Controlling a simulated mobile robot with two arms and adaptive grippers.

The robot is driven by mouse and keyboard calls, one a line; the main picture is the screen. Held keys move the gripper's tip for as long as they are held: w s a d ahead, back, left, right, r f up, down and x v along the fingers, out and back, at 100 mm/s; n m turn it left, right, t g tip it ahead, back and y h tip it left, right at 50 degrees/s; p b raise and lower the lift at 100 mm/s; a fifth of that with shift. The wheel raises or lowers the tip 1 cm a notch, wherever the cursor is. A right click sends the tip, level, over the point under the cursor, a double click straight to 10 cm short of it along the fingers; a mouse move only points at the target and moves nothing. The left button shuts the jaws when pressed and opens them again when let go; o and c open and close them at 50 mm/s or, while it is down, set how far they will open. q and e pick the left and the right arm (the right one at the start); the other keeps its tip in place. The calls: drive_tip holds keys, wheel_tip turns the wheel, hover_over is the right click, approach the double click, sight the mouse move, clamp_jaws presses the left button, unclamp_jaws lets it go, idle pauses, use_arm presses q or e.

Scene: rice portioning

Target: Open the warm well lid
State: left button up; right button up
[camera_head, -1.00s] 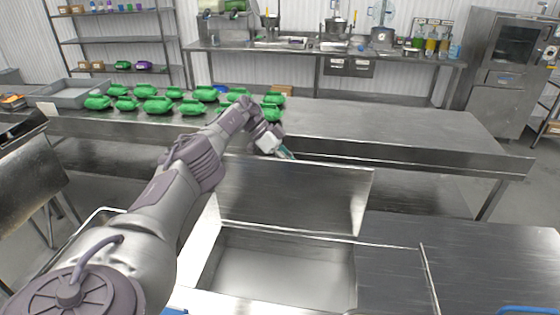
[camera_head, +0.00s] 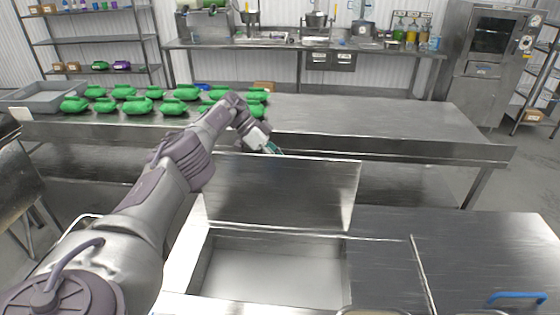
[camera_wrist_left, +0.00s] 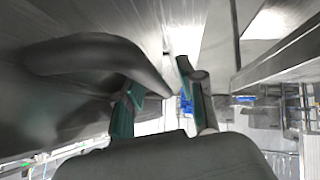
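The warm well lid (camera_head: 285,193) is a flat steel panel standing raised at the back of the well. The well (camera_head: 270,278) below it is uncovered, and its bare steel floor shows. My left gripper (camera_head: 268,147) is at the lid's upper edge, towards its far side; its tips are partly hidden and contact cannot be told. In the left wrist view the teal-padded fingers (camera_wrist_left: 164,108) are apart with a gap between them, and nothing is clearly held. My right gripper is not in view.
A closed steel cover with a blue handle (camera_head: 517,297) lies right of the well. Behind stands a long steel table (camera_head: 380,125) with several green items (camera_head: 137,106) and a grey tray (camera_head: 50,93). The table's right half is clear.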

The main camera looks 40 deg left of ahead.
use_arm(q)
drive_tip(key=shift+r, duration=0.15)
wheel_tip(320, 180, up, 10)
drive_tip(key=shift+f, duration=0.15)
idle(0.7)
